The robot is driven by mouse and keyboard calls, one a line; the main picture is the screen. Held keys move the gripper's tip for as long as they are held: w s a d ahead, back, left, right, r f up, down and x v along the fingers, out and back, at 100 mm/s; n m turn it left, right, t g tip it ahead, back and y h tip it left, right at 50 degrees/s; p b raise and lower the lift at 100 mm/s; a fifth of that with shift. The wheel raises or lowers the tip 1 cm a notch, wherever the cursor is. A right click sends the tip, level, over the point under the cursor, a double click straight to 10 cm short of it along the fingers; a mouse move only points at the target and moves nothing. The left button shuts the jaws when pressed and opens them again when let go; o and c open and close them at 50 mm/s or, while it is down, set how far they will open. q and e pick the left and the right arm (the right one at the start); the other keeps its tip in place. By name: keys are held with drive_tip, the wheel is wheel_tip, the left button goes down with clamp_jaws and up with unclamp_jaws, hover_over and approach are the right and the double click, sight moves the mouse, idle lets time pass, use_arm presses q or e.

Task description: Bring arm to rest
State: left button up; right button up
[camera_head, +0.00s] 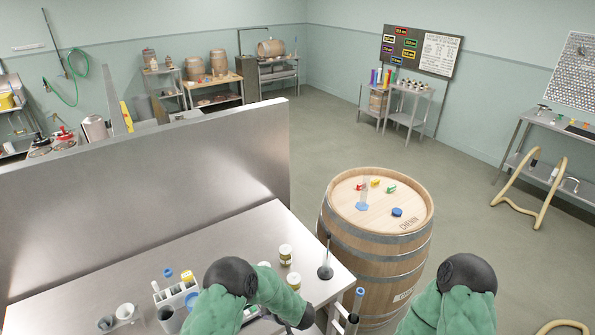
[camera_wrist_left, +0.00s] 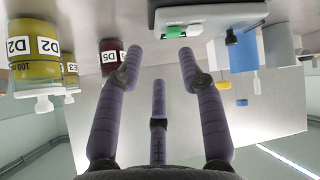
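My left arm, in a green sleeve with dark joints (camera_head: 230,276), reaches over the steel table (camera_head: 215,245) in the head view; its gripper is hidden there. In the left wrist view my left gripper (camera_wrist_left: 157,68) has its purple fingers spread, with nothing between them. A white device with a green part (camera_wrist_left: 205,22) lies beyond the fingertips, apart from them. My right arm (camera_head: 465,275) shows at the lower right of the head view, in front of the barrel. My right gripper is out of sight.
Small labelled jars (camera_head: 285,254) stand on the table; jar D2 (camera_wrist_left: 35,50) is close in the wrist view. A white rack (camera_head: 176,293) and a dark stand (camera_head: 325,270) are also on the table. A wooden barrel (camera_head: 376,250) holding small coloured items stands right. Open floor lies beyond.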

use_arm(q)
drive_tip(key=s+f+m, duration=0.1)
drive_tip(key=s+a+f+m+h, duration=0.1)
drive_tip(key=s+f+h, duration=0.1)
drive_tip(key=shift+a+m, duration=0.3)
drive_tip(key=shift+m, duration=0.1)
drive_tip(key=s+d+f+m+g+h, duration=0.1)
drive_tip(key=s+m+g+h, duration=0.25)
drive_tip(key=s, duration=1.05)
drive_tip(key=s+d+f+m+g+h, duration=0.1)
drive_tip(key=s+m+g+h, duration=0.3)
drive_tip(key=s, duration=1)
wheel_tip(320, 180, down, 22)
drive_tip(key=t+h+b, duration=0.1)
drive_tip(key=b, duration=2.2)
drive_tip(key=shift+d, duration=0.2)
drive_tip(key=shift+t, duration=0.25)
